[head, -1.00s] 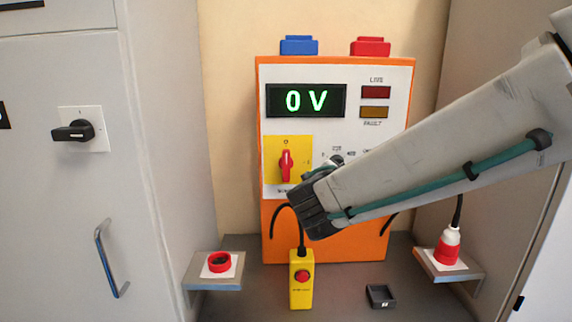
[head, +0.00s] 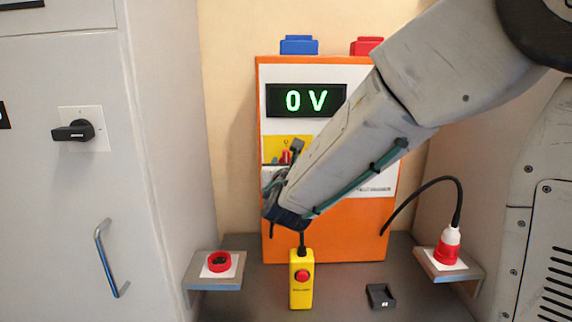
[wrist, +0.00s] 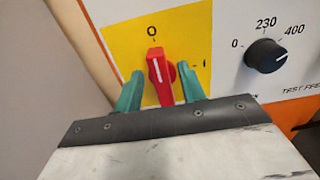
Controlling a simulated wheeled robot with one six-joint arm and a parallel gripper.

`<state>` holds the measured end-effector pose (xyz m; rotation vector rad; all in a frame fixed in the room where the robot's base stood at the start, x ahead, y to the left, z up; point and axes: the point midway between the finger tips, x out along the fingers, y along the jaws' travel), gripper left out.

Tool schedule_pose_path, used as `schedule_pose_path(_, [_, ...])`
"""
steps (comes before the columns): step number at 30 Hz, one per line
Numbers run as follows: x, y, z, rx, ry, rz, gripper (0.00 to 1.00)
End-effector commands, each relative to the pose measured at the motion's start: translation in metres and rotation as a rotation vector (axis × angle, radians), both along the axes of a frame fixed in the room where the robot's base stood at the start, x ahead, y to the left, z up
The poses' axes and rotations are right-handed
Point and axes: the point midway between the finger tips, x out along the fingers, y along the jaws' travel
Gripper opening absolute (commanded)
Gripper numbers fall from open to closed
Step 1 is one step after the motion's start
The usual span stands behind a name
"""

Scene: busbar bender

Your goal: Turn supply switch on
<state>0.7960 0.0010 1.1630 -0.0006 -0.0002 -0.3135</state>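The red rotary switch knob (wrist: 158,68) sits on a yellow plate (wrist: 115,45) marked 0 at the top and 1 at the right. Its white line points up at 0. My gripper (wrist: 161,86) is open, with one teal finger on each side of the knob; small gaps seem to show, and contact is hard to tell. In the head view my arm covers most of the yellow plate (head: 277,146), and only a bit of the red knob (head: 286,157) shows. The green display (head: 306,100) above reads 0 V.
A black dial (wrist: 266,55) is right of the yellow plate. Below the orange cabinet (head: 340,235) stand a yellow push-button box (head: 301,290) and a small black tray (head: 380,296). A red-white plug (head: 448,247) is at right, a red ring socket (head: 219,262) at left.

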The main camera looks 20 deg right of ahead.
Motion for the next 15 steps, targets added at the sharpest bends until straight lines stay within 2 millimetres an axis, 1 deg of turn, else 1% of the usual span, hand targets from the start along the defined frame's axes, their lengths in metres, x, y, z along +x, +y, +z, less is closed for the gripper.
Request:
schedule_pose_path(3, [0.0035,-0.0019,-0.0002,0.000,0.000,-0.001,0.40])
schedule_pose_path(9, [0.0035,-0.0016,-0.0001,0.000,0.000,-0.001,0.40])
schedule_pose_path(11, [0.0034,-0.0015,-0.0001,0.000,0.000,-0.001,0.23])
schedule_pose_path(12, [0.0033,-0.0015,-0.0001,0.000,0.000,-0.001,0.12])
schedule_pose_path(13, [0.0033,-0.0015,-0.0001,0.000,0.000,-0.001,0.04])
schedule_pose_path(14, [0.0033,-0.0015,-0.0001,0.000,0.000,-0.001,0.00])
schedule_pose_path(15, [0.0033,-0.0014,-0.0001,0.000,0.000,-0.001,0.00])
